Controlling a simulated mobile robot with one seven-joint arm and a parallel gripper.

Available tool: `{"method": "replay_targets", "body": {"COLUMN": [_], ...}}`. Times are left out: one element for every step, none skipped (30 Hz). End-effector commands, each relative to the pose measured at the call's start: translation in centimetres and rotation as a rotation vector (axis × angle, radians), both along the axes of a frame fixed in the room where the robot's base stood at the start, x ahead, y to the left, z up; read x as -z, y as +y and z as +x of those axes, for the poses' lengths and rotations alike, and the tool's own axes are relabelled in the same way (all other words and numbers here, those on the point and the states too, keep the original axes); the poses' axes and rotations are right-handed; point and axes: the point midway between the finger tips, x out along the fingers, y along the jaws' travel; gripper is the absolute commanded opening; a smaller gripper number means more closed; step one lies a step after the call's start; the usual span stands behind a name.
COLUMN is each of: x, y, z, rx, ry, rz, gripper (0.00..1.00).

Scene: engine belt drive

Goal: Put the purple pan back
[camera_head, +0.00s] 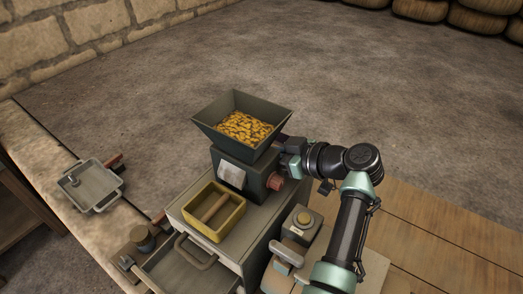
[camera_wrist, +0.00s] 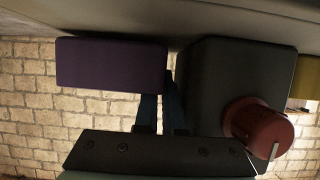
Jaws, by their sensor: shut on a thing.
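The purple pan (camera_wrist: 110,63) shows in the wrist view as a dark purple block beside the grey body of a machine (camera_wrist: 215,85). My gripper (camera_wrist: 160,105) has its two fingers reaching up to the pan's edge, close to the machine body. It is shut on the pan, though the grasp itself is in shadow. In the head view my gripper (camera_head: 288,158) is at the right side of the machine, under the hopper's rim. Only a small dark purple patch of the pan (camera_head: 283,139) shows there; the hopper hides most of it.
A dark hopper (camera_head: 204,132) with yellow-orange pieces tops the machine. A red knob (camera_head: 277,184) juts from its side. A yellow divided tray (camera_head: 236,222) stands on the cabinet in front. A grey tray (camera_head: 111,181) lies at left. A small button box (camera_head: 301,227) is near my arm.

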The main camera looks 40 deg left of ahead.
Motion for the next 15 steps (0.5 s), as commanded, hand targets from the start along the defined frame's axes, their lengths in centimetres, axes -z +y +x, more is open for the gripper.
{"method": "replay_targets", "body": {"x": [0.3, 0.37, 0.41, 0.4, 0.39, 0.39, 0.39, 0.38, 0.41, 0.49, 0.6, 0.54, 0.53, 0.52, 0.52], "y": [0.01, 0.01, 0.0, 0.0, -0.01, -0.01, -0.01, -0.02, -0.02, -0.02, -0.02, -0.03, -0.03, -0.03, -0.03], "z": [0.02, 0.03, 0.03, 0.04, 0.04, 0.03, 0.03, 0.03, 0.03, 0.03, 0.03, 0.01, 0.01, 0.01, 0.01], "rx": [0.001, 0.001, 0.0, 0.0, 0.0, 0.0, 0.0, 0.0, 0.0, 0.0, 0.0, 0.0, 0.0, 0.0, 0.0], "ry": [0.0, -0.001, -0.002, -0.002, -0.003, -0.003, -0.002, -0.002, -0.002, -0.002, -0.002, -0.001, -0.001, -0.001, -0.001], "rz": [0.002, 0.002, 0.002, 0.002, 0.002, 0.002, 0.002, 0.002, 0.002, 0.002, 0.002, 0.001, 0.001, 0.001, 0.001], "gripper": [0.0, 0.0, 0.0, 0.0, 0.0, 0.0, 0.0, 0.0, 0.0, 0.0, 0.0, 0.13, 0.18, 0.24, 0.31]}}
